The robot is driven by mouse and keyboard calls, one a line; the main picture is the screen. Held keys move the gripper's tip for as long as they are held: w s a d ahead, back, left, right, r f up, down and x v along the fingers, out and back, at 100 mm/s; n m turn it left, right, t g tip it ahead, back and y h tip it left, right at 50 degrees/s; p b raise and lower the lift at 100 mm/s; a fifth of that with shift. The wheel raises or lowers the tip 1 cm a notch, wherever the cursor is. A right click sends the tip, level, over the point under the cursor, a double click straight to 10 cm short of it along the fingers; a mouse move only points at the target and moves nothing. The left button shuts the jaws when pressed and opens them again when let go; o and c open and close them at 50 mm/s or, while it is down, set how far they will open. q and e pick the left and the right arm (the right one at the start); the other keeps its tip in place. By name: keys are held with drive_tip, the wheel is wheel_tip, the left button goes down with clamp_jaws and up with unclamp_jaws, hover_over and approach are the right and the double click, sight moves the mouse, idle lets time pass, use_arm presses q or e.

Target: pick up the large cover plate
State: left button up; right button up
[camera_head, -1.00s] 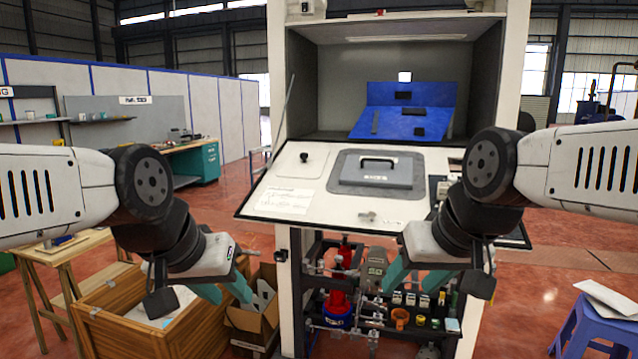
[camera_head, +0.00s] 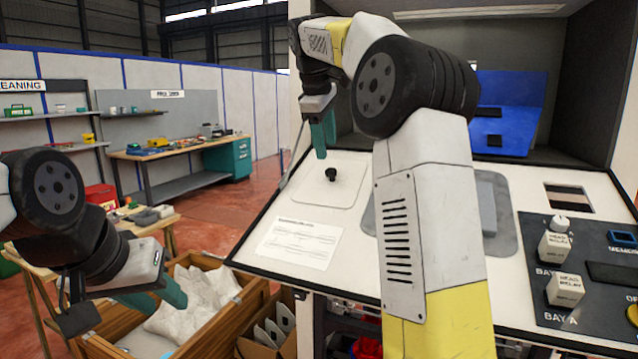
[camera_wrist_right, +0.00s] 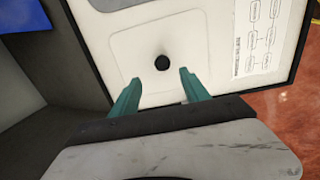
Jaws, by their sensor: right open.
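A pale, round-cornered cover plate (camera_head: 318,190) with a black knob (camera_head: 331,174) lies on the white sloping panel. It also shows in the right wrist view (camera_wrist_right: 130,48), with its knob (camera_wrist_right: 162,62) just beyond and between the fingertips. My right gripper (camera_head: 324,136) is open and empty, above the knob. It also shows in the right wrist view (camera_wrist_right: 159,78). My left gripper (camera_head: 158,297) is open and empty over the wooden crate, apart from both plates.
The white panel (camera_head: 262,262) carries a printed sheet (camera_head: 297,243) and, at right, a dark control plate with white relay blocks (camera_head: 565,289). Behind it is a blue board (camera_head: 512,100) in the cabinet recess. A wooden crate (camera_head: 225,325) with pale bags stands below left.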

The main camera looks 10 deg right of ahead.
sight(331, 170)
drive_tip(key=x, duration=0.6)
drive_tip(key=shift+s+d+f, duration=0.15)
drive_tip(key=shift+s+f, duration=0.05)
drive_tip(key=shift+f, duration=0.25)
clamp_jaws()
